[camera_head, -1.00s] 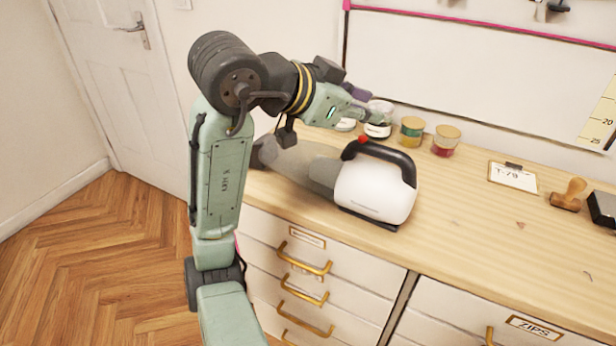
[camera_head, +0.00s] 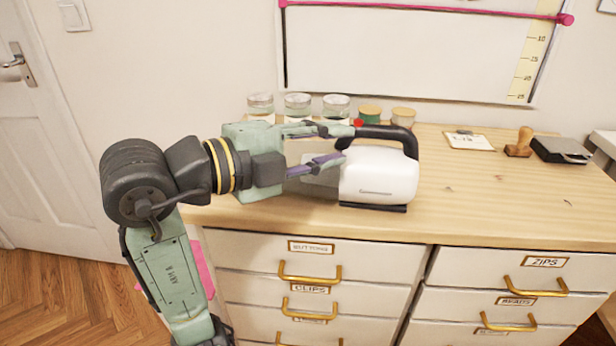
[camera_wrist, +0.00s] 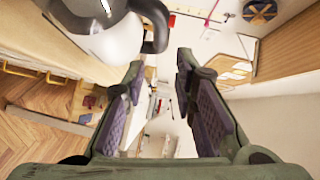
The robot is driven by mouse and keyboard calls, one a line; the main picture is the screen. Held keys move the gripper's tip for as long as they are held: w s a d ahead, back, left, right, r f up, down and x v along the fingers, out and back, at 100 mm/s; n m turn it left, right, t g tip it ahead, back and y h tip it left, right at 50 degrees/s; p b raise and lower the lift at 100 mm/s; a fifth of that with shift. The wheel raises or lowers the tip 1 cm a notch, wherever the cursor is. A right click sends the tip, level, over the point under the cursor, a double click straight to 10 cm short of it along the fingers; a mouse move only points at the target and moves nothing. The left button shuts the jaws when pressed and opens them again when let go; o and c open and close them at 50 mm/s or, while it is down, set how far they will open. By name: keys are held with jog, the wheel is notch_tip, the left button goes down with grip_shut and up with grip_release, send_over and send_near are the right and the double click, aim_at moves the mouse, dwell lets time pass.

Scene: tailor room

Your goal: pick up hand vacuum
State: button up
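The hand vacuum (camera_head: 378,176) lies on the wooden counter, with a white body, a black handle (camera_head: 412,143) arching over its top and a red button at the handle's left end. Its grey front part is mostly hidden behind my gripper (camera_head: 340,146). My gripper is open, its fingers pointing right, over the vacuum's left part in the head view and close to the handle's left end. In the wrist view the vacuum (camera_wrist: 112,42) is at the upper left, outside the gap between my open fingers (camera_wrist: 162,98), which is empty.
Several jars (camera_head: 297,106) stand along the wall behind the vacuum. A clipboard (camera_head: 468,141), a wooden stamp (camera_head: 520,143) and a dark ink pad (camera_head: 562,150) lie to the right. The counter (camera_head: 480,205) between is clear, with drawers below.

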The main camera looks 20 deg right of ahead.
aim_at(386, 134)
jog(key=d+p, duration=0.1)
jog(key=d, duration=0.2)
jog(key=d+f+p, duration=0.1)
jog(key=d, duration=0.3)
jog(key=w+d+p, duration=0.1)
jog(key=d, duration=0.2)
jog(key=shift+w+d+f, duration=0.1)
jog(key=shift+d+f, duration=0.1)
jog(key=shift+d, duration=0.2)
grip_shut()
jog(key=shift+r, duration=0.1)
dwell(0.3)
